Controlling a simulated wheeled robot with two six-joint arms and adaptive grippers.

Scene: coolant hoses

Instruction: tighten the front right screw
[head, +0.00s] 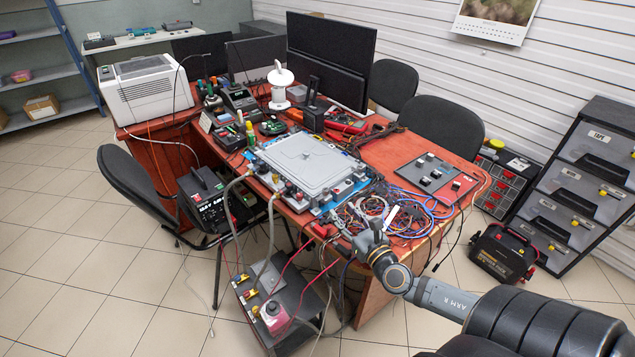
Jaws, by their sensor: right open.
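A flat light grey cover or plate (303,160) lies on a blue-edged base on the red-brown table (385,160). Small fittings line its front and right edges, with hoses running off the front. Individual screws are too small to tell apart, so I cannot make out the front right screw. My right gripper (343,221) reaches in from the lower right. It is open, near the front right corner of the plate's base and beside the loose wires; whether it touches anything is unclear. My left gripper is not in view.
Tangled wires (400,215) lie right of the base. A dark panel (437,178) lies farther right. A low cart (285,300) with hose connectors stands below the table front. Monitors (331,60) and a white lamp (280,85) stand behind. Open tiled floor (110,270) is at left.

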